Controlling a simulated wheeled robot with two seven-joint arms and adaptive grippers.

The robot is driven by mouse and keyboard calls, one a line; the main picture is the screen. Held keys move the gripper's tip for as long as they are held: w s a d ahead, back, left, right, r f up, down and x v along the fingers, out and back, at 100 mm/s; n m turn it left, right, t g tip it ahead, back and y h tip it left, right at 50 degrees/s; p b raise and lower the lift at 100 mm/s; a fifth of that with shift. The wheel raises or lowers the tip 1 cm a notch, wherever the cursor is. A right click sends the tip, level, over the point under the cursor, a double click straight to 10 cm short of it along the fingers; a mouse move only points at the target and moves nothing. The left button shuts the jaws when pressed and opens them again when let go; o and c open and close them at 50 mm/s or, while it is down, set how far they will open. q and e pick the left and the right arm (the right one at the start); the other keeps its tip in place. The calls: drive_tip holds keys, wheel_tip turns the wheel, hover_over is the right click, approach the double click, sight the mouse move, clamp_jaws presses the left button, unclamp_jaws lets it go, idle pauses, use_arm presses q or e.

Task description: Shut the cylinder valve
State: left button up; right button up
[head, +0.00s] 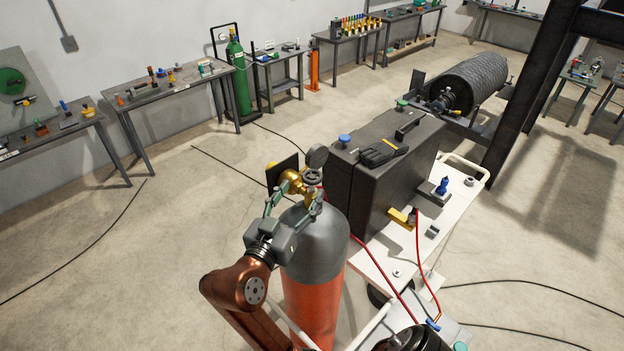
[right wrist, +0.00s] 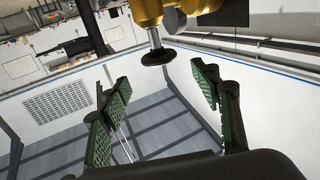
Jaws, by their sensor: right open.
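The gas cylinder (head: 312,250) stands upright with a grey shoulder and an orange-red body. A brass valve (head: 292,186) sits on top. My right gripper (head: 291,198) is at the valve in the head view, with its fingers apart. In the right wrist view the green-padded fingers of this gripper (right wrist: 160,82) are open with nothing between the pads. A dark round handwheel (right wrist: 155,57) on a short stem from the brass body (right wrist: 155,12) shows just beyond the fingertips, roughly between them. Contact cannot be seen. My left gripper is not in view.
A white cart (head: 455,205) beside the cylinder carries a large black case (head: 380,165) with gloves (head: 380,153) on it. Red hoses (head: 430,270) hang near the cart. Workbenches (head: 165,90) and a green cylinder (head: 238,75) line the wall. Floor to the left is mostly clear.

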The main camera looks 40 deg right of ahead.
sight(311, 178)
drive_tip(key=shift+w+d+f, duration=0.1)
drive_tip(key=shift+w+d, duration=0.05)
drive_tip(key=shift+d, duration=0.05)
drive_tip(key=p+x, duration=0.2)
drive_tip(key=x, duration=0.4)
drive_tip(key=shift+p, duration=0.35)
drive_tip(key=shift+w+d, duration=0.3)
drive_tip(key=shift+d, duration=0.25)
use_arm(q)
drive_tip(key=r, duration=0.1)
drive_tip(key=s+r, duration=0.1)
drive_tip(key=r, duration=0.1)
use_arm(e)
drive_tip(key=shift+c, duration=0.4)
drive_tip(key=c, duration=1.1)
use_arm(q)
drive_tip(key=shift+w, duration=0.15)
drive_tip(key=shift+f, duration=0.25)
use_arm(e)
drive_tip(key=shift+m, duration=0.3)
